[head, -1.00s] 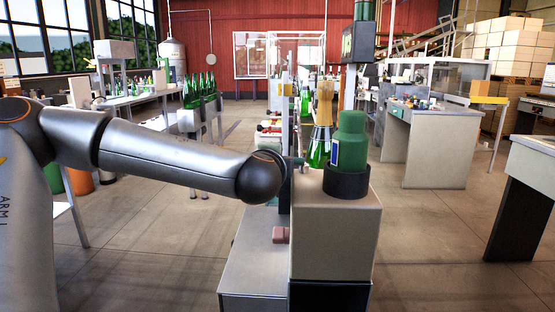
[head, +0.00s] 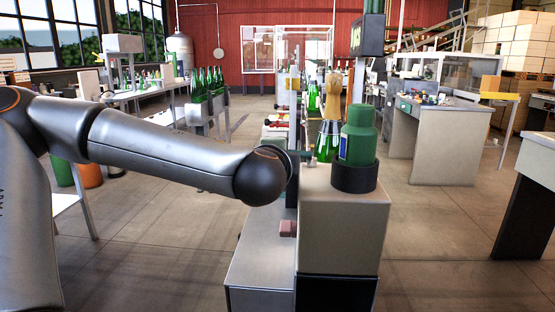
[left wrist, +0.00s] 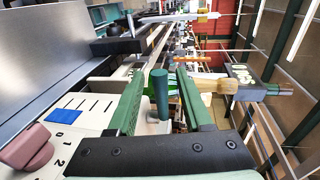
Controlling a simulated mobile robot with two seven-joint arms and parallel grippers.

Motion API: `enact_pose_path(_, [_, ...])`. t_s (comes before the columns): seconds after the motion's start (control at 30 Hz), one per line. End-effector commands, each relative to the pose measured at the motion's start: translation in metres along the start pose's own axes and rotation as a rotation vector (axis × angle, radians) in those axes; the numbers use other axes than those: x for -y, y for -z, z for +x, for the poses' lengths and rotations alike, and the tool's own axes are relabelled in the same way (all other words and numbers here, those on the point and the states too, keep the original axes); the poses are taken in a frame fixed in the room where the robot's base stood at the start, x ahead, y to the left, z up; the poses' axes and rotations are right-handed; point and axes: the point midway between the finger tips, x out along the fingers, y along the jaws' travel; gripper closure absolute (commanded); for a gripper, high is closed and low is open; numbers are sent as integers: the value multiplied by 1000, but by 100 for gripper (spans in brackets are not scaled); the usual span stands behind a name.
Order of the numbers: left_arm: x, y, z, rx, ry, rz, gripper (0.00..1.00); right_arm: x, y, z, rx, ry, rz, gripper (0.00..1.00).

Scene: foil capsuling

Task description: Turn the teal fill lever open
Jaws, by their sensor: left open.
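The teal fill lever (left wrist: 160,92) is a short upright-looking teal cylinder near the middle of the left wrist view. My left gripper (left wrist: 160,74) is open, with one green finger on each side of the lever and visible gaps between. The lever stands between the fingers and neither seems to touch it. In the head view my left arm reaches in from the left to the machine, and its wrist hides most of the gripper and the lever. My right gripper is in neither view.
A green bottle with a tan top (head: 332,110) stands behind a green canister (head: 359,135) on the beige cabinet (head: 343,225). A dusky red knob (left wrist: 26,148) sits beside a numbered scale and a blue square (left wrist: 63,116). Open floor lies right of the machine.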

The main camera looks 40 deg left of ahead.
Motion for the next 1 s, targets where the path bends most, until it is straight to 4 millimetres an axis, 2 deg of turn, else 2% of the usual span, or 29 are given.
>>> enact_pose_path(0.03, [1, 1, -13, -5, 5, 1, 50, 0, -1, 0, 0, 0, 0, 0])
enact_pose_path(0.2, [1, 1, -50, -5, 4, 2, 50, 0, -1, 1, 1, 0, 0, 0])
enact_pose_path(0.4, [1, 1, -79, -3, 3, 2, 50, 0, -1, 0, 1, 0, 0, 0])
enact_pose_path(0.6, [0, 0, -88, 0, 1, 1, 50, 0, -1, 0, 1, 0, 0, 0])
enact_pose_path(1.0, [0, 0, -88, 0, 1, 1, 50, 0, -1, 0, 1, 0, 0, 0])
